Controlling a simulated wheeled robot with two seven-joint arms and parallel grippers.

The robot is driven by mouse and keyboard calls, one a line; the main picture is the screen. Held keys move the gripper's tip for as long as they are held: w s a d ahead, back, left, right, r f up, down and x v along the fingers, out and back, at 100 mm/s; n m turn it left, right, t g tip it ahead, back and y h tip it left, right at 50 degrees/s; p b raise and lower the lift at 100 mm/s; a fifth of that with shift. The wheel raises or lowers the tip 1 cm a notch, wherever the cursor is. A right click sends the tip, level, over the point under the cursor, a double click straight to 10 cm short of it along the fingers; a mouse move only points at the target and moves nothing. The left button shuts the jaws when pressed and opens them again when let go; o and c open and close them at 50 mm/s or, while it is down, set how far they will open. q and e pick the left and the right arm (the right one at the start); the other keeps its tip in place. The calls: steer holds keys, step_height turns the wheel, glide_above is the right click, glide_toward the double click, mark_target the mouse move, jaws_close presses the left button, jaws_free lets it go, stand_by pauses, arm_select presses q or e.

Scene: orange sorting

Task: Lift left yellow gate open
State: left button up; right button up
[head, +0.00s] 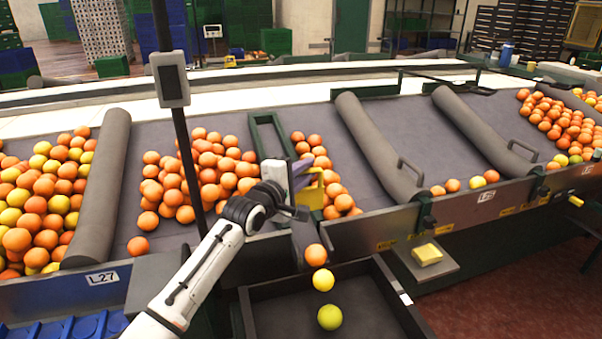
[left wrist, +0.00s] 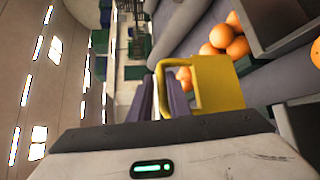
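The yellow gate (head: 315,194) is at the lower end of the lane in the middle of the head view. My left gripper (head: 302,178) is at the gate. In the left wrist view the gate's plate (left wrist: 218,84) is to the right of the purple-grey fingers, and its yellow handle runs in between them. The fingers (left wrist: 163,98) are closed about that handle. An orange fruit (head: 316,255), a yellow one (head: 323,280) and a yellow-green one (head: 330,317) are in a line below the gate, over or in the dark bin (head: 377,303). My right gripper is not in view.
Oranges lie piled behind the gate (head: 334,190) and in the lane to its left (head: 205,170). Grey padded dividers (head: 378,150) separate the lanes. A dark post with a grey display box (head: 170,80) stands left of my gripper. A yellow sponge-like block (head: 427,254) lies on a small ledge.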

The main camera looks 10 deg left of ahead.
arm_select(q)
steer(key=shift+o, duration=1.3)
steer(key=shift+r, duration=0.3)
steer(key=shift+f, duration=0.15)
steer(key=shift+s, duration=0.1)
steer(key=shift+s+a, duration=0.1)
steer(key=shift+s, duration=0.2)
steer(key=v, duration=0.9)
steer(key=shift+s, duration=0.25)
steer(key=shift+a, duration=0.1)
